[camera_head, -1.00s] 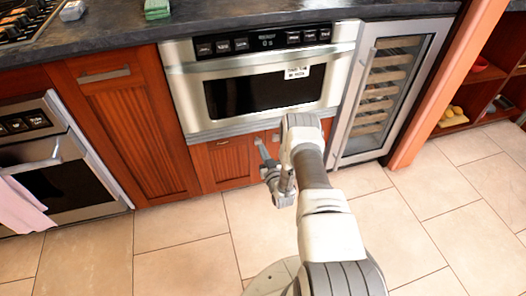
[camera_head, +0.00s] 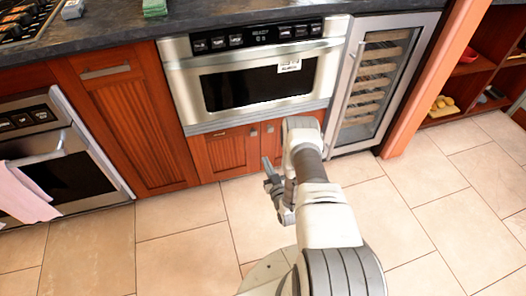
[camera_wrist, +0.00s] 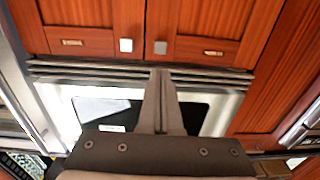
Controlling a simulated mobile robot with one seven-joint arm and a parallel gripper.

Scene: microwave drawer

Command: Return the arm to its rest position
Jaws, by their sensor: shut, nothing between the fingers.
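My gripper (camera_head: 267,163) hangs in front of the cabinet doors below the microwave drawer, over the tiled floor. In the wrist view my gripper (camera_wrist: 161,76) shows its two fingers together, with nothing between them. The microwave drawer (camera_head: 190,98) has a steel front, a dark window and a white label, and it looks closed. It also shows in the wrist view (camera_wrist: 60,110), beyond the fingers. My gripper appears apart from the drawer and the cabinet doors.
Wooden cabinet doors (camera_head: 225,152) lie under the drawer. A wine cooler (camera_head: 345,110) stands to the right, and an oven (camera_head: 75,180) with a pink towel (camera_head: 25,195) to the left. The tiled floor (camera_head: 185,260) is clear.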

